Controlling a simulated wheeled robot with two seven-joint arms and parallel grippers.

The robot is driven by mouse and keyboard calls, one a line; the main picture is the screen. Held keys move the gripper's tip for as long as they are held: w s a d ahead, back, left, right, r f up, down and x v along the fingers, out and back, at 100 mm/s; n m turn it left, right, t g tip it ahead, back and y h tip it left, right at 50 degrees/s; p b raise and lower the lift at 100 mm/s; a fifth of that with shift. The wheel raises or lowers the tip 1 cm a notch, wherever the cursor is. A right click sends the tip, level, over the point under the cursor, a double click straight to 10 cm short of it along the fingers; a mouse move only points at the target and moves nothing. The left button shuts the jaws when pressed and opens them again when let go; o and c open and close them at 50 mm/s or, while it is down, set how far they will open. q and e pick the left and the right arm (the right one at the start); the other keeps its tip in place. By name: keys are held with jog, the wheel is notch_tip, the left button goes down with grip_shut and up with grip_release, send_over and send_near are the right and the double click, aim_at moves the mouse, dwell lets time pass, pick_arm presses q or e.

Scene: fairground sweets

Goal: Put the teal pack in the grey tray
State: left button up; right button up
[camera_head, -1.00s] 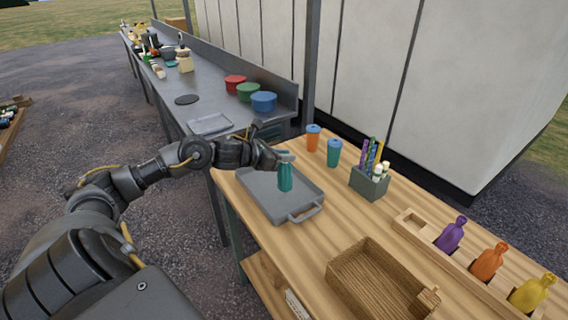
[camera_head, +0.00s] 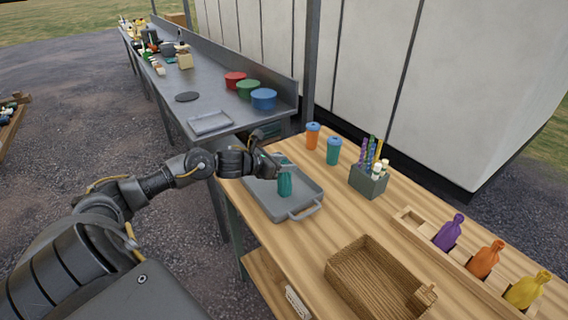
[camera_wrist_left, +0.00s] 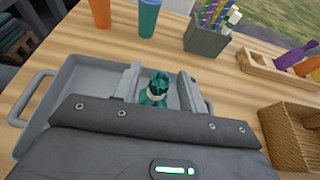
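The teal pack (camera_head: 285,185) is a small bottle-shaped pack with a knotted top, roughly upright over the grey tray. The grey tray (camera_head: 306,192) is shallow with a handle at each end and lies on the wooden table. In the left wrist view the pack (camera_wrist_left: 155,92) shows between the fingers, with the tray (camera_wrist_left: 62,84) below. I cannot tell whether the pack's base touches the tray floor. My right gripper is not in view.
Orange (camera_head: 312,136) and teal (camera_head: 333,151) cups and a grey holder of sticks (camera_head: 368,181) stand behind the tray. A wooden box (camera_head: 345,262) lies at the front right. A wooden rack (camera_head: 432,238) with purple, orange and yellow bottles is further right.

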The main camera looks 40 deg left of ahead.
pick_arm(q)
jog(key=shift+r, duration=0.2)
jog(key=shift+s+a, duration=0.15)
jog(key=shift+s, duration=0.05)
jog(key=v, duration=1.1)
jog(key=shift+s+r+p, duration=0.15)
jog(key=shift+s+p, duration=0.15)
jog(key=shift+p, duration=0.15)
dwell(0.3)
